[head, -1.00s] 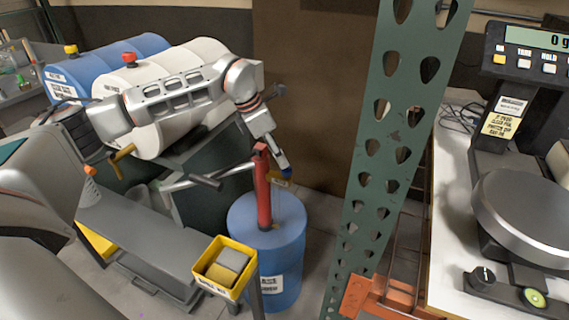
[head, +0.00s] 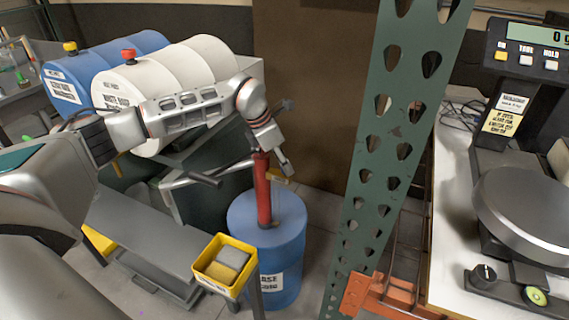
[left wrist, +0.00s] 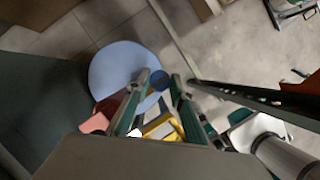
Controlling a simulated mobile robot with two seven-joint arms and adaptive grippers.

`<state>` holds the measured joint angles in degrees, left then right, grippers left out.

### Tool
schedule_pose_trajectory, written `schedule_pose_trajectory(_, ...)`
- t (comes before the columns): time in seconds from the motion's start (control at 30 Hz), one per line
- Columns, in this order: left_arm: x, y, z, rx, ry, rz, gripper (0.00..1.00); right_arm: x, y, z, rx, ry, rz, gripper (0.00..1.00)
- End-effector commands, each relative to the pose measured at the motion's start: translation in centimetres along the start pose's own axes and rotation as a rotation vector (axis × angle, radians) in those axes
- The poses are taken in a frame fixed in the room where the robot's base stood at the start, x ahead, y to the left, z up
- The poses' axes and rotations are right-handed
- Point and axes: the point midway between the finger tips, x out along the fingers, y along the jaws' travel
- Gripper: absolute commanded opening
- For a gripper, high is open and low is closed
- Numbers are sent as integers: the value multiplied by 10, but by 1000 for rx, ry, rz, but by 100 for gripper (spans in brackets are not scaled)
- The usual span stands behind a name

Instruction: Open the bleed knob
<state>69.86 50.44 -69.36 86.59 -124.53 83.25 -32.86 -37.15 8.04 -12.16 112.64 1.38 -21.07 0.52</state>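A small dark blue round knob (left wrist: 160,80), likely the bleed knob, shows between the fingertips in the left wrist view. My left gripper (head: 287,166) points down beside the top of the red pump (head: 263,190), which stands upright on the blue drum (head: 270,215). In the left wrist view the left gripper (left wrist: 164,82) has its fingers apart, one on each side of the knob; I cannot tell whether they touch it. The knob is not clear in the head view. My right gripper is not in view.
A grey pump lever (head: 205,179) sticks out left of the pump. A yellow bin (head: 225,262) stands in front of the drum. A green perforated rack post (head: 395,150) rises to the right. Blue (head: 70,88) and white (head: 125,87) drums lie behind my left arm.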

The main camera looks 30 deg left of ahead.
Motion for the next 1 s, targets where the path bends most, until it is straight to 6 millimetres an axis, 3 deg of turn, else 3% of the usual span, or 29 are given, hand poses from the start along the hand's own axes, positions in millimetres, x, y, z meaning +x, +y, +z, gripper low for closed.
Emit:
schedule_pose_trajectory(0.47,-3,-2,2,-126,-1,53,1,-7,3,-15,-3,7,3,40)
schedule_pose_trajectory(1.0,-1,-5,3,-579,-2,241,1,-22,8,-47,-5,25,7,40)
